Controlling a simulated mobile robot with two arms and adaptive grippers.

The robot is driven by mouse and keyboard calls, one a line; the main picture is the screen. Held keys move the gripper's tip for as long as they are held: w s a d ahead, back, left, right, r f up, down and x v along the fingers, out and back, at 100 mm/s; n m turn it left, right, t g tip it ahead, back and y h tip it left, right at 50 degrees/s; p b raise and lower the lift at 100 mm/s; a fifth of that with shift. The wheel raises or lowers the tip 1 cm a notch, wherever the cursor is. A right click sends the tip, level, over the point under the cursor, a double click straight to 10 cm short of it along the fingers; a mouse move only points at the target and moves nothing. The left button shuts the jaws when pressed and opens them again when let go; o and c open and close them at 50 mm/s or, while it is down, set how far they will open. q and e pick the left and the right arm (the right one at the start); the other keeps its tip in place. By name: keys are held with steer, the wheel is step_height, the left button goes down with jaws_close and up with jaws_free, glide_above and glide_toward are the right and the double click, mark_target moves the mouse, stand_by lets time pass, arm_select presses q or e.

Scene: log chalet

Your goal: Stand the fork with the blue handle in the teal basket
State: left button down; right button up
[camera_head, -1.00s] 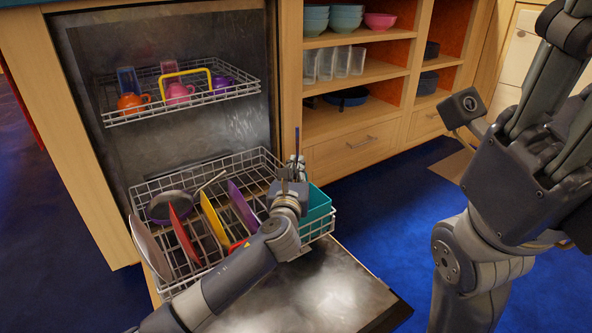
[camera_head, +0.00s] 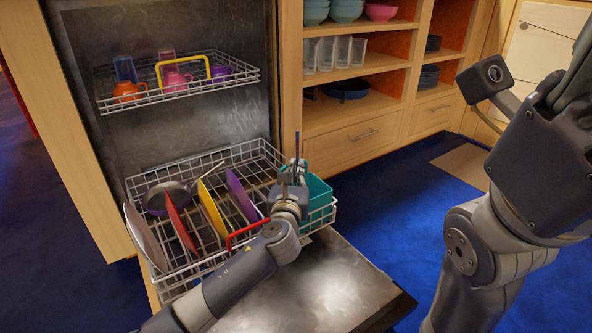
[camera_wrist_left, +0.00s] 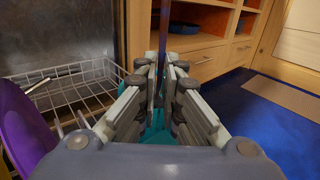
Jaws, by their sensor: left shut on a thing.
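My left gripper (camera_head: 293,178) is shut on the fork with the blue handle (camera_head: 297,146). The fork is upright, with its thin dark blue handle sticking up above the fingers; in the left wrist view the handle (camera_wrist_left: 163,38) rises between the fingertips. The fork's lower end is hidden behind the gripper. The teal basket (camera_head: 319,191) stands at the right end of the lower rack, partly hidden by the gripper. Teal also shows below the fingers in the left wrist view (camera_wrist_left: 158,137). I cannot tell how deep the fork reaches into the basket. My right gripper's fingers are out of view.
The lower dishwasher rack (camera_head: 157,177) holds a pan (camera_head: 167,197), a red plate (camera_head: 180,222), a yellow plate (camera_head: 212,210) and a purple plate (camera_head: 243,196). A red handle (camera_head: 246,233) is beside my left forearm. The upper rack (camera_head: 180,98) holds cups. The open door (camera_head: 335,290) lies in front.

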arm_select(q)
steer(key=shift+f+b, duration=0.95)
steer(key=shift+f, duration=1.2)
steer(key=c, duration=1.7)
jaws_free()
steer(key=shift+s+f, duration=0.1)
steer(key=s, duration=0.4)
steer(key=s+a, duration=0.1)
steer(key=s, duration=0.6)
steer(key=shift+s+a, duration=0.25)
steer(key=shift+s, duration=0.1)
